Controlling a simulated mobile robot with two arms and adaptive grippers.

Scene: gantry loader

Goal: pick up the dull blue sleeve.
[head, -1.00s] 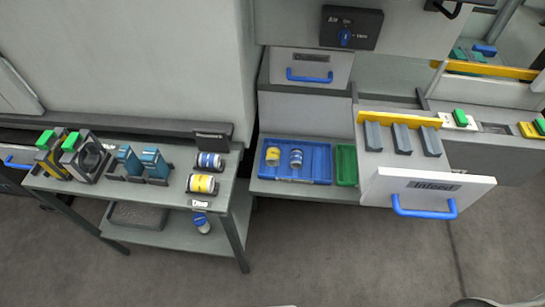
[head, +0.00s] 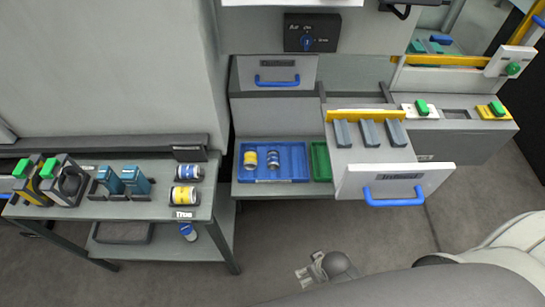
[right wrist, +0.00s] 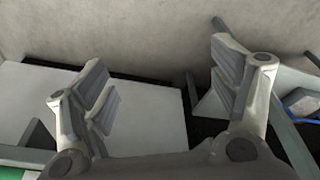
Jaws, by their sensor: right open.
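Several short cylindrical sleeves with white ends show in the head view. A blue-banded one (head: 189,173) and a yellow-banded one (head: 186,196) lie on the left table. A yellow one (head: 250,159) and a greyer blue one (head: 273,160) stand in the blue tray (head: 292,148). Another blue one (head: 188,232) is on the table's lower shelf. The greyer one in the tray looks the dullest blue. My right gripper (head: 308,274) is low over the floor in front, apart from all sleeves. In the right wrist view its jaws (right wrist: 160,66) are open and empty.
An open white-fronted drawer (head: 395,178) with a blue handle juts out right of the tray, holding grey blocks. A green bin (head: 320,161) sits between them. Teal and black parts stand on the left table (head: 150,209).

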